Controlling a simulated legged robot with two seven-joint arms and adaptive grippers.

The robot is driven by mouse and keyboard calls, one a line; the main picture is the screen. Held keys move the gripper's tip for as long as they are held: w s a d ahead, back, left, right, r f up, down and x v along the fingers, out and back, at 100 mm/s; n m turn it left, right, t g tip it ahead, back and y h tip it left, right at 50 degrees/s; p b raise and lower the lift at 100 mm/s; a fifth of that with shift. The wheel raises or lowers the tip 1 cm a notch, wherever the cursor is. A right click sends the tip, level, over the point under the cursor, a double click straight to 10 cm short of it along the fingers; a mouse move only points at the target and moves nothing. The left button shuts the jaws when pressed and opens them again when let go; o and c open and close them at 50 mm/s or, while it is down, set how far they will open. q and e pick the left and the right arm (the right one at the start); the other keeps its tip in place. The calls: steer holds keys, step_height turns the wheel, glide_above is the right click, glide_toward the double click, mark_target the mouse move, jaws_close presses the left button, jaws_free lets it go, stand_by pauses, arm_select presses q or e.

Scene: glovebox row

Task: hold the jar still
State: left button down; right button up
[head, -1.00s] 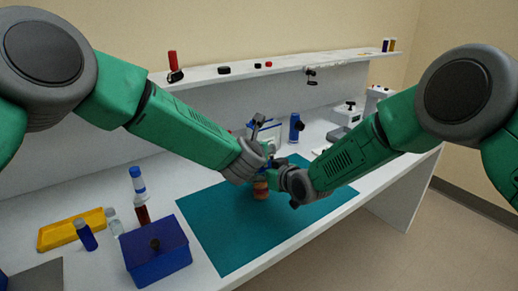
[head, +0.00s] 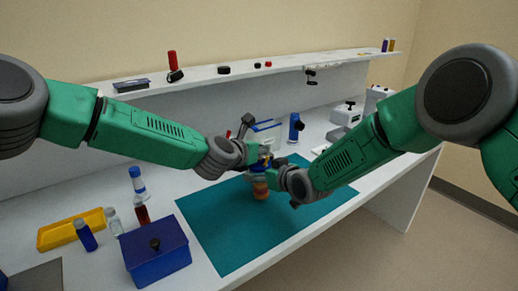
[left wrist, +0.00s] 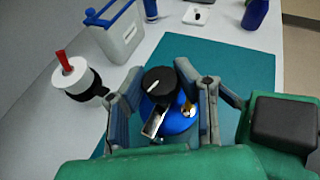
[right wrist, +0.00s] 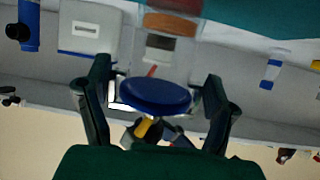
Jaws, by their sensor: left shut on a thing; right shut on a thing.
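The jar (head: 260,188) stands upright on the teal mat (head: 222,232), with amber contents low in it and a blue lid (right wrist: 155,95) on top. My left gripper (head: 262,158) comes from above; in the left wrist view its fingers flank the blue lid (left wrist: 180,118). A black round part (left wrist: 158,84) and a small metal piece (left wrist: 154,122) show over the lid there. My right gripper (head: 275,181) is shut on the jar from the right side. In the upside-down right wrist view its fingers stand either side of the lid, hiding their exact contact; the amber part shows above.
A blue box (head: 156,258), a yellow tray (head: 72,230) and several small bottles stand at the left. A white container with a blue handle (left wrist: 122,36) and a blue bottle (head: 295,127) stand behind. The mat's front is clear.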

arm_select(q)
steer(key=shift+f+m+g+h, duration=0.1)
steer(key=shift+m+g+h, duration=0.2)
steer(key=shift+m+h, duration=0.4)
steer(key=c, duration=1.2)
jaws_free()
steer(key=shift+a, duration=0.1)
steer(key=v, duration=1.2)
